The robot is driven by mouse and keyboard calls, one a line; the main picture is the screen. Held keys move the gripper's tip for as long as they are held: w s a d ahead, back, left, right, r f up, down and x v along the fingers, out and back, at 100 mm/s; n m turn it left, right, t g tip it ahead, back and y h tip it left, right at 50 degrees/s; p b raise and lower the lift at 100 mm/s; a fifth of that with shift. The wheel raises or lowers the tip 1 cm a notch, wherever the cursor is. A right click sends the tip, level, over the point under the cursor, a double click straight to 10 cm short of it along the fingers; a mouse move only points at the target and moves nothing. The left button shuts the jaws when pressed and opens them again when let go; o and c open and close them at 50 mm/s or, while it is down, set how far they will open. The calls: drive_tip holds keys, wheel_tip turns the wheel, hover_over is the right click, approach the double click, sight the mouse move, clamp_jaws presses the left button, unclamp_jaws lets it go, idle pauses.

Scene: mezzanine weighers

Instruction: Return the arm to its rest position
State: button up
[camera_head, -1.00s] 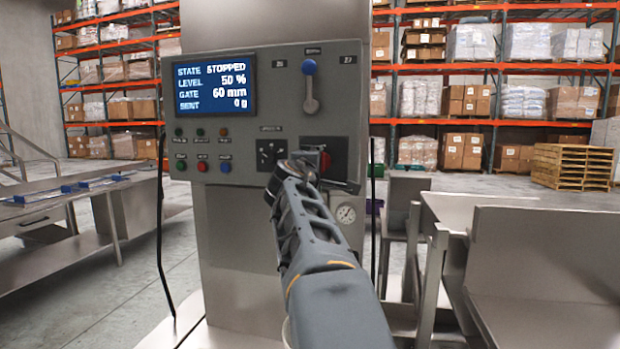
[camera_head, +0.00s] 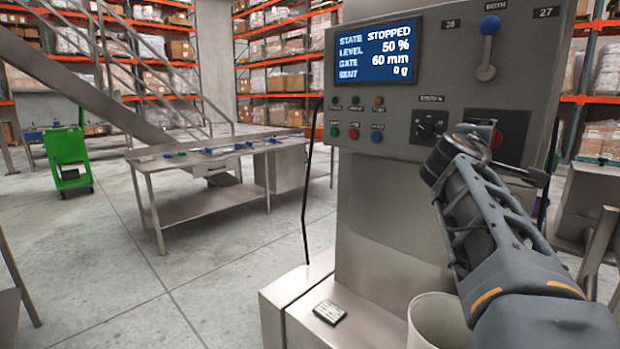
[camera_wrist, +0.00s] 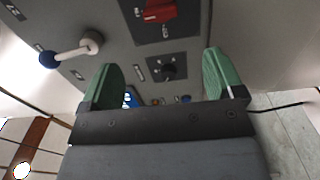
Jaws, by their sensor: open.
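My gripper shows in the wrist view (camera_wrist: 163,85), its two green fingers spread wide apart with nothing between them. It faces the grey control panel (camera_head: 408,100), whose black rotary knob (camera_wrist: 168,70) and red switch (camera_wrist: 158,10) lie just beyond the fingers. In the head view my arm (camera_head: 500,220) reaches up from the lower right toward the panel, and its end hides part of the red switch's area. The fingers themselves are hidden there. The panel screen (camera_head: 375,53) reads STOPPED, level 50 %, gate 60 mm, sent 0 g. A blue-knobbed lever (camera_head: 488,45) points up.
A steel table (camera_head: 200,163) with blue and green items stands left, with a green cart (camera_head: 68,158) behind. A pale cylindrical container (camera_head: 435,320) stands below my arm. A small dark device (camera_head: 330,312) lies on the machine's base ledge. Open concrete floor lies front left.

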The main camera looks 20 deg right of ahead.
drive_tip(key=a+f+m+g+y+p, duration=0.2)
drive_tip(key=a+f+m+y, duration=0.1)
drive_tip(key=f, duration=0.5)
drive_tip(key=a+f+m+g+y+p, duration=0.1)
drive_tip(key=a+f+m+y+p, duration=0.15)
drive_tip(key=f, duration=0.65)
drive_tip(key=s+a+f+g+y+p, duration=0.1)
drive_tip(key=s+a+f+y+p, duration=0.1)
drive_tip(key=a, duration=0.5)
drive_tip(key=s+a+f+g+y+p, duration=0.1)
drive_tip(key=s+a+f+y+p, duration=0.1)
drive_tip(key=s+a+y+p, duration=0.2)
drive_tip(key=s+a+f+g+y+p, duration=0.1)
drive_tip(key=a+p, duration=0.5)
drive_tip(key=a, duration=0.6)
drive_tip(key=s+f+y, duration=0.1)
drive_tip(key=s+y, duration=0.1)
drive_tip(key=y, duration=0.1)
drive_tip(key=shift+s, duration=0.2)
drive_tip(key=shift+m, duration=0.35)
drive_tip(key=shift+c, duration=0.4)
